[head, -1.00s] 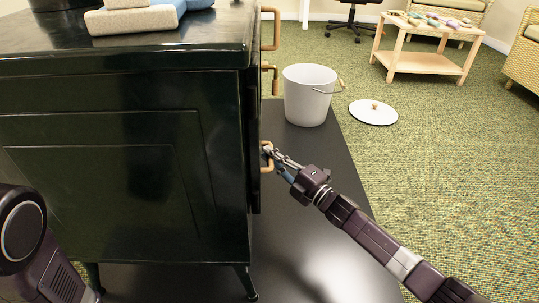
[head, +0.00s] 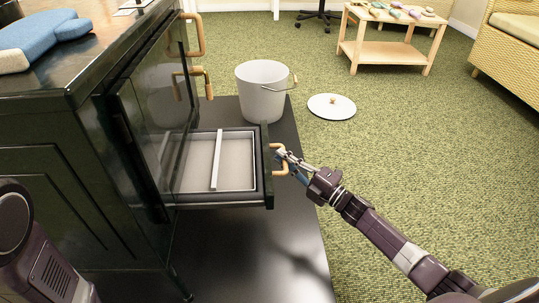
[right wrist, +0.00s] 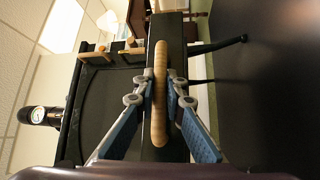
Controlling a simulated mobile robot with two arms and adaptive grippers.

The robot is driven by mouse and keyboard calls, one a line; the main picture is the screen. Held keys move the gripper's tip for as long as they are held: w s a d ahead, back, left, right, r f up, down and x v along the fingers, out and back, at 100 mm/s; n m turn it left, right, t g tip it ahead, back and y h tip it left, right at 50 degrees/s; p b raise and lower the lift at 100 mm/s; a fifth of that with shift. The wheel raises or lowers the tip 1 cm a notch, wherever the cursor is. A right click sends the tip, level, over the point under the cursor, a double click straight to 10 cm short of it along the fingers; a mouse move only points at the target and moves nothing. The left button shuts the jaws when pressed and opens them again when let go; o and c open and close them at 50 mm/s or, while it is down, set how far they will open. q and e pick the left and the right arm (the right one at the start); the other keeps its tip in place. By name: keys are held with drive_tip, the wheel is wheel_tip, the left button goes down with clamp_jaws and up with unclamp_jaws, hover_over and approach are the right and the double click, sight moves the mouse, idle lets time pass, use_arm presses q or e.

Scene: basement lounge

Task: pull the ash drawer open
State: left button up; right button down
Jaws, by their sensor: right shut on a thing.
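The ash drawer (head: 262,196) stands pulled out from the lower front of the dark green stove (head: 75,160). Its pale grey inside shows, with a light divider bar lying across it. My right gripper (head: 281,158) is shut on the drawer's tan handle (head: 279,170). In the right wrist view the handle (right wrist: 160,95) lies between the two fingers of the gripper (right wrist: 160,90). The left gripper is not in view; only part of my left arm shows at the lower left.
A white bucket (head: 262,92) stands behind the drawer on the dark floor plate (head: 270,250), with a white lid (head: 332,106) on the carpet beside it. A wooden table (head: 391,38) and wicker seat (head: 507,45) are farther back. Upper stove handles (head: 197,35) stick out above the drawer.

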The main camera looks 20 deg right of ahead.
drive_tip(key=s+d, duration=0.2)
drive_tip(key=d, duration=0.6)
drive_tip(key=shift+s+d+r, duration=0.2)
drive_tip(key=shift+d+r, duration=0.05)
drive_tip(key=shift+d, duration=0.15)
drive_tip(key=c, duration=2.1)
unclamp_jaws()
drive_tip(key=shift+d, duration=0.15)
drive_tip(key=shift+o, duration=0.6)
drive_tip(key=shift+s+f, duration=0.2)
drive_tip(key=shift+s, duration=0.2)
drive_tip(key=v, duration=1.1)
drive_tip(key=shift+s+d+r, duration=0.15)
drive_tip(key=shift+s+r, duration=0.05)
drive_tip(key=shift+s, duration=0.05)
